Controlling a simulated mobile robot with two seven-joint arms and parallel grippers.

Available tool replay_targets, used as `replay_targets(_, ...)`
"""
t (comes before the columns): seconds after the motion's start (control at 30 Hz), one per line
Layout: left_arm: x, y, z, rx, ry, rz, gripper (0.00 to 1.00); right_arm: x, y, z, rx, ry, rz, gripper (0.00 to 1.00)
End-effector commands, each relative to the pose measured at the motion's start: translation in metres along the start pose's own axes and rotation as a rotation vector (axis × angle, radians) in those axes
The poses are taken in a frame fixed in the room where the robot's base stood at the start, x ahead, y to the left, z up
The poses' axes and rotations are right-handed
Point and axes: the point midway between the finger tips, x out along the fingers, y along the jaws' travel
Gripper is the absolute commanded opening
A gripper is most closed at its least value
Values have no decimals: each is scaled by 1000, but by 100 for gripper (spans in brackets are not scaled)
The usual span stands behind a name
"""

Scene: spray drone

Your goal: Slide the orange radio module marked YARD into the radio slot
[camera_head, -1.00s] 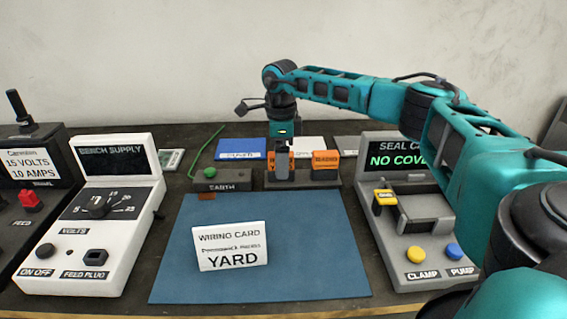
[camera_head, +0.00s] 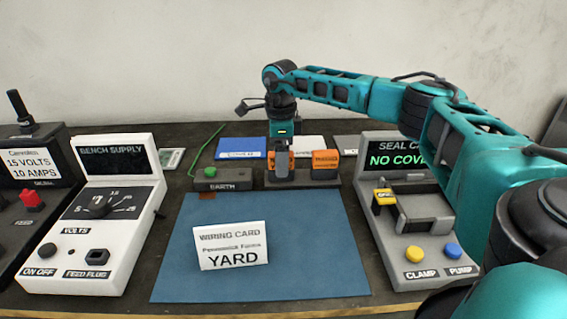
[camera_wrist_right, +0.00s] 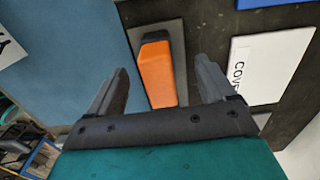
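Two orange modules stand in a dark holder (camera_head: 303,183) at the back of the bench. The right-hand orange module (camera_head: 325,160) has a dark label too small to read surely. My right gripper (camera_head: 282,172) is over the left-hand orange module (camera_head: 270,161), whose label is hidden. In the right wrist view, my gripper (camera_wrist_right: 165,88) is open, with an orange module (camera_wrist_right: 158,72) between its fingers, nearer the left one. I see no finger clearly touching it. A wiring card (camera_head: 231,246) reading YARD stands on the blue mat (camera_head: 320,275). I cannot make out the radio slot. My left gripper is out of view.
A white bench supply (camera_head: 100,215) stands left, beside a dark 15 volts, 10 amps unit (camera_head: 28,160). An earth block (camera_head: 220,182) with a green wire is left of the holder. A seal unit (camera_head: 405,268) reading NO COVE... stands right. Most of the mat is clear.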

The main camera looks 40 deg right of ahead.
Motion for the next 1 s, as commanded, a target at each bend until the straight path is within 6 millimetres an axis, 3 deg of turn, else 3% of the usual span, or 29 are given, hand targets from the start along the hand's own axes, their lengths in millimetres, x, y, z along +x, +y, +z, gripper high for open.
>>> replay_targets(0.07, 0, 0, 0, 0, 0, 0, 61, 0, 0, 0, 0, 0, 0, 75)
replay_targets(0.83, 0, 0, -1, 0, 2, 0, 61, 0, 0, 0, 0, 0, 0, 2)
replay_targets(1.0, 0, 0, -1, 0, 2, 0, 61, 0, 0, 0, 0, -1, -1, 0)
